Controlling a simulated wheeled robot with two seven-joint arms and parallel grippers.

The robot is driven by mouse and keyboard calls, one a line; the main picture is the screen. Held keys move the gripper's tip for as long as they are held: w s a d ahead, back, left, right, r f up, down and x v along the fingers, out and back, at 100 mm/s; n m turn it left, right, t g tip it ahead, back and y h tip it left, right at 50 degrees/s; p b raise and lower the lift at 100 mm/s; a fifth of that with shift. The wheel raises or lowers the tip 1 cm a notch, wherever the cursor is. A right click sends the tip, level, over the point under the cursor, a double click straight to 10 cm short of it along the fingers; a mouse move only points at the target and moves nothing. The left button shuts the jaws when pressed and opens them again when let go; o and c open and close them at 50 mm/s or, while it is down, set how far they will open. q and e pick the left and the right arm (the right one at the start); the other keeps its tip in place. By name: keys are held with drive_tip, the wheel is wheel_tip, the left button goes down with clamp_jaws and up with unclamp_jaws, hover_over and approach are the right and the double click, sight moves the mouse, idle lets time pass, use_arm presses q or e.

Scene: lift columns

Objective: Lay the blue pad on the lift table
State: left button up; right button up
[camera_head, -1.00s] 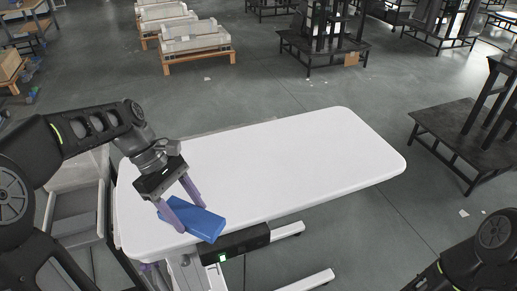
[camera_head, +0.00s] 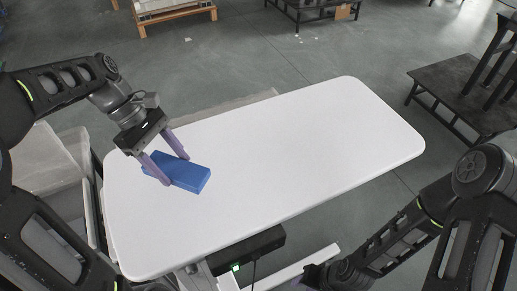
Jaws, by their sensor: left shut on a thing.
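The blue pad (camera_head: 188,175) is a flat blue block at the left part of the white lift table (camera_head: 300,150). My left gripper (camera_head: 175,169) is shut on the pad, with its purple fingers on either side of it. The pad is over the tabletop, well inside its edges; whether it touches the surface I cannot tell. My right gripper (camera_head: 310,279) is low at the bottom edge, in front of the table, and its fingers are too unclear to read.
A grey bin (camera_head: 50,165) stands beside the table at the left. A dark control box (camera_head: 248,250) with a green light hangs under the near edge. A dark platform (camera_head: 460,100) stands to the right. The middle and right of the tabletop are clear.

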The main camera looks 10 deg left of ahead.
use_arm(q)
drive_tip(key=shift+f, duration=3.15)
drive_tip(key=shift+f, duration=1.85)
drive_tip(key=shift+f, duration=0.1)
drive_tip(key=o, duration=1.5)
